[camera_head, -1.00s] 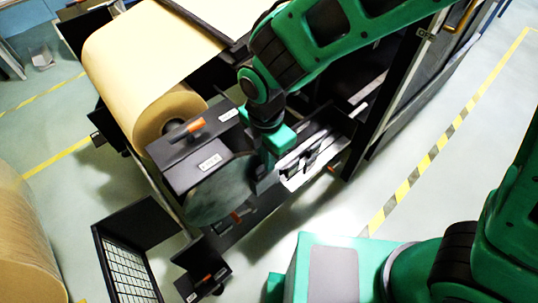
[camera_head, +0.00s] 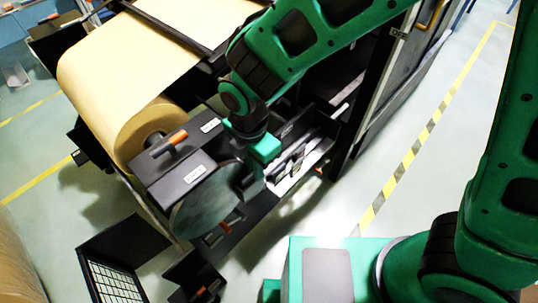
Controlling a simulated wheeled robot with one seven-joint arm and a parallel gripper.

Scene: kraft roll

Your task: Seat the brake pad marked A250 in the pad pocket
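My gripper (camera_head: 253,180) points down between a large dark round disc (camera_head: 203,202) and a pale tray (camera_head: 303,171) with dark parts on it. Its green body stands out, but its fingers are small and partly hidden. I cannot tell whether they are open or hold something. The disc stands beside black housings with orange handles and white labels (camera_head: 194,174), too small to read. I cannot pick out the A250 brake pad or the pad pocket for certain; both may lie hidden near the gripper and disc.
A big kraft paper roll (camera_head: 103,105) lies at the upper left. A black frame with a white grid (camera_head: 117,284) is at the lower left. A tall dark cabinet panel (camera_head: 386,95) stands right of my arm. Open floor with striped tape (camera_head: 402,168) lies further right.

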